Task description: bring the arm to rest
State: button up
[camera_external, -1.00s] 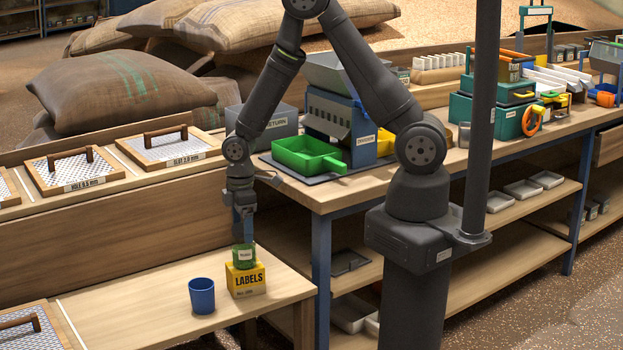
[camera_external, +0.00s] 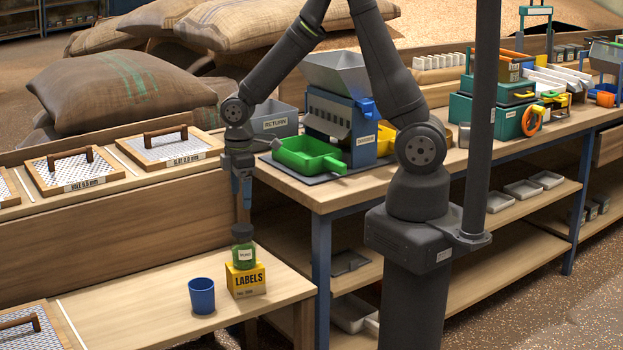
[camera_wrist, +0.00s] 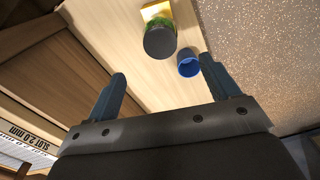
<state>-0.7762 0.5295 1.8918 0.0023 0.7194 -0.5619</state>
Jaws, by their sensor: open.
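My gripper (camera_external: 242,190) is open and empty. It hangs above the low bench, a little above the green jar with a dark lid (camera_external: 243,246). The jar stands upright on the yellow LABELS box (camera_external: 245,280). In the wrist view my open fingers (camera_wrist: 160,90) show apart, with the dark lid of the jar (camera_wrist: 160,41) beyond them and the yellow box (camera_wrist: 155,11) partly hidden behind it. The blue cup (camera_external: 202,296) stands on the bench just left of the box; it also shows in the wrist view (camera_wrist: 189,64).
The low bench (camera_external: 150,315) is mostly clear around the box. Framed screens (camera_external: 168,147) lie on the ledge at left. A green tray (camera_external: 305,156) and a blue machine with a grey hopper (camera_external: 337,75) stand on the higher bench at right. Sacks (camera_external: 120,90) lie behind.

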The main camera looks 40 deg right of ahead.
aim_at(243, 227)
jog(key=shift+f, duration=0.1)
jog(key=shift+f, duration=4.6)
jog(key=shift+f, duration=0.1)
jog(key=shift+f, duration=1.25)
notch_tip(243, 227, up, 4)
jog(key=shift+r, duration=0.1)
jog(key=w+d+r, duration=0.2)
jog(key=d+r, duration=0.5)
jog(key=d, duration=0.4)
jog(key=w+a, duration=0.8)
jog(key=a, duration=0.6)
jog(key=w+a+n, duration=0.1)
jog(key=w+a, duration=0.8)
jog(key=a, duration=0.5)
